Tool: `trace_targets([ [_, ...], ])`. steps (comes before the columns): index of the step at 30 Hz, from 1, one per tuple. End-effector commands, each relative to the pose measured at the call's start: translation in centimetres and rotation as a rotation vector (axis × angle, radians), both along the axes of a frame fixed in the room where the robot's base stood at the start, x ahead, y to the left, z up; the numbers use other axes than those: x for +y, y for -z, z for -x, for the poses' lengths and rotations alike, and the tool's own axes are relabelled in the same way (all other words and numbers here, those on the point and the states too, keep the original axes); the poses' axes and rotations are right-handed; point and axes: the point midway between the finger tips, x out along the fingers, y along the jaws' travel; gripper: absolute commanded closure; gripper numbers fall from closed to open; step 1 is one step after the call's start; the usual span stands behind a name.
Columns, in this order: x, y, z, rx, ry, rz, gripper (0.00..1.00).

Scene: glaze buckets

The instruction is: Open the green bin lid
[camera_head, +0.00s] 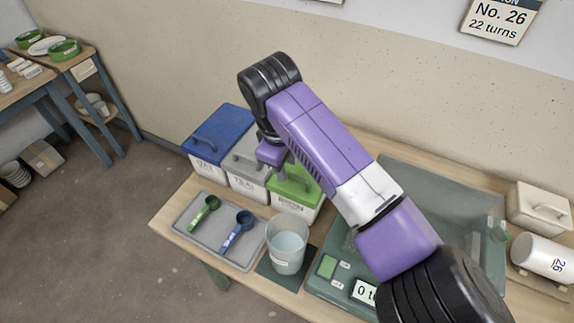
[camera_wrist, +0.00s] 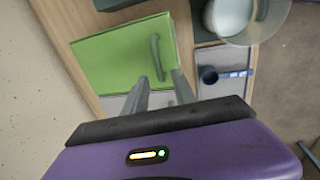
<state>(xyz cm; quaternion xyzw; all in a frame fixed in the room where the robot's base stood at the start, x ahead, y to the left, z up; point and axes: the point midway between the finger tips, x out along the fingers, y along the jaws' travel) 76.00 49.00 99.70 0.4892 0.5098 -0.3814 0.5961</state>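The green bin (camera_head: 291,203) stands at the right end of a row of three lidded bins on the table. Its green lid (camera_head: 295,188) sits flat on it, partly hidden by my arm in the head view. The lid also shows in the wrist view (camera_wrist: 108,57), with its green bar handle (camera_wrist: 156,57) near one side. My gripper (camera_wrist: 160,80) is above the bins with its two fingers spread and nothing between them. The fingertips appear near the handle's lower end in the wrist view; contact cannot be told. In the head view the fingertips are hard to make out.
A blue-lidded bin (camera_head: 222,133) and a grey-lidded bin (camera_head: 247,161) stand left of the green one. In front are a grey tray (camera_head: 212,236) with green (camera_head: 206,207) and blue (camera_head: 240,228) scoops and a bucket (camera_head: 287,246). A scale (camera_head: 327,266) stands at right.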

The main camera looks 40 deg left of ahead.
Motion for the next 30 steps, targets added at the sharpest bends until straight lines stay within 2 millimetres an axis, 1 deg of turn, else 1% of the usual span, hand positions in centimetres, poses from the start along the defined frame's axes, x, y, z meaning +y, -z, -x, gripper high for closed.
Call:
trace_targets([
  [3, 0.0, 1.1, -0.2, 0.001, 0.001, 0.001, 0.68],
  [6, 0.1, 1.6, -0.3, 0.0, 0.0, 0.0, 0.68],
  [14, 0.1, 1.8, -0.3, -0.001, 0.0, -0.001, 0.68],
  [17, 0.1, 1.8, -0.3, -0.001, 0.001, -0.001, 0.85],
  [19, 0.1, 1.7, -0.3, -0.001, 0.001, -0.001, 0.99],
  [30, 0.1, 1.7, -0.3, 0.0, 0.001, -0.001, 1.0],
])
